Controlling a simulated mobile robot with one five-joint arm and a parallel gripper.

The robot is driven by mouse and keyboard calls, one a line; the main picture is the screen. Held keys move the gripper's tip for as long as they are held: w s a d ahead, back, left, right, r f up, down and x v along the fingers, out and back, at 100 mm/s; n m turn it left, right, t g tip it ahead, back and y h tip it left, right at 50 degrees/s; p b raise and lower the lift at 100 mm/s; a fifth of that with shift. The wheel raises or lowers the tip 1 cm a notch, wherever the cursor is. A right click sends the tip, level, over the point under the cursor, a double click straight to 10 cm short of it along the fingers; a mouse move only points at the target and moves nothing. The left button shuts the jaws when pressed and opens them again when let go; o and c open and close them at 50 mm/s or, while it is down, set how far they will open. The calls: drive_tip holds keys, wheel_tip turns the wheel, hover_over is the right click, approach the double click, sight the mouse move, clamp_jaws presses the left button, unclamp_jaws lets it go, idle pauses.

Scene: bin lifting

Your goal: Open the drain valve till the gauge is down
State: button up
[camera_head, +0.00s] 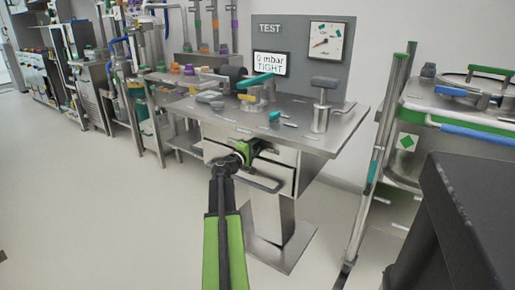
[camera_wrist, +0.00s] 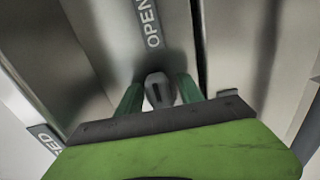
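My gripper (camera_head: 254,148) is in front of the steel test bench, near its front edge above the drawer handle. In the wrist view my gripper (camera_wrist: 159,92) has its two green fingers on either side of a grey slotted knob (camera_wrist: 158,88), which looks like the drain valve's handle. I cannot tell whether the fingers press on it. A label reading OPEN (camera_wrist: 150,22) is beyond the knob, and a partly cut label ending in ED (camera_wrist: 46,140) is at lower left. The round gauge (camera_head: 325,42) has a red needle pointing lower left. The display (camera_head: 269,64) reads 0 mbar TIGHT.
The bench top (camera_head: 290,112) carries a teal-handled fitting (camera_head: 255,80) and a grey T-handled post (camera_head: 323,105). A steel cart (camera_head: 455,112) stands at right, a dark box (camera_head: 470,220) at lower right. The floor at left is clear.

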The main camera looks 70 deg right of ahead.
drive_tip(key=shift+s, duration=0.2)
drive_tip(key=v, duration=1.7)
drive_tip(key=shift+a, duration=0.2)
drive_tip(key=shift+w, duration=0.2)
